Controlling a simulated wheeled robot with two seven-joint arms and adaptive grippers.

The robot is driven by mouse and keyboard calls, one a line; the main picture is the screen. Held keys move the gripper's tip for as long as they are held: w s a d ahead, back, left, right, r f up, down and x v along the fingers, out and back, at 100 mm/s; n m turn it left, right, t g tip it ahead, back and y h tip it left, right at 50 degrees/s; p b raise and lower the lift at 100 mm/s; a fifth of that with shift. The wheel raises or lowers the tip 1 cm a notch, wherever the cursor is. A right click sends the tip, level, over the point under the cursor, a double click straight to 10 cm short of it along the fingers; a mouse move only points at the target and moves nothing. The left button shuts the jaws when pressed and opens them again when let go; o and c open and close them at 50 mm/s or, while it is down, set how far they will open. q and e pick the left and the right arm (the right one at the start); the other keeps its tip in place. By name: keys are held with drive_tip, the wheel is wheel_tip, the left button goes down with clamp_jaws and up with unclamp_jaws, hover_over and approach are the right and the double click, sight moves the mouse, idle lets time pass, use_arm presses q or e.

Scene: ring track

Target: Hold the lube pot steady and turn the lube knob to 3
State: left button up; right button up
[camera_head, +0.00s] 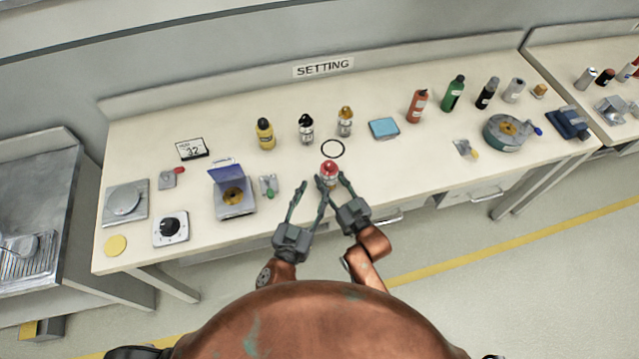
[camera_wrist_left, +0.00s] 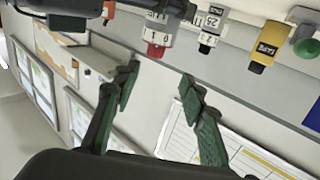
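The lube pot (camera_head: 330,178) stands at the front middle of the bench with its red knob (camera_head: 329,166) on top. In the left wrist view, which is upside down, the red knob (camera_wrist_left: 156,50) points down below a white ring with digits (camera_wrist_left: 157,37); the exact setting cannot be read. My right gripper (camera_head: 330,182) has its fingers on both sides of the pot and appears shut on its body. My left gripper (camera_head: 312,187) is open and empty, just left of the pot. In its wrist view its fingertips (camera_wrist_left: 158,77) stand apart, with the knob beyond them.
A black ring (camera_head: 332,149) lies behind the pot. A blue pad (camera_head: 384,128) lies right.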

use_arm(q)
drive_tip(key=w+a+r+m, duration=0.2)
drive_tip(key=w+a+r, duration=0.3)
drive_tip(key=w+a, duration=0.5)
drive_tip(key=w+d+r+m+h, duration=0.2)
drive_tip(key=w+d+r+m, duration=0.25)
drive_tip(key=w, duration=0.45)
drive_tip(key=d+f+m+g+h, duration=0.1)
drive_tip(key=d+f+m+g, duration=0.1)
drive_tip(key=d+m+g, duration=1.3)
wheel_tip(320, 180, up, 6)
drive_tip(key=f+m+g+y, duration=0.1)
drive_tip(key=m+g+y, duration=0.1)
drive_tip(key=m+y, duration=0.55)
hover_over(329, 163)
drive_tip(key=shift+y, duration=0.35)
wheel_tip(329, 163, down, 11)
drive_tip(key=shift+f, duration=0.1)
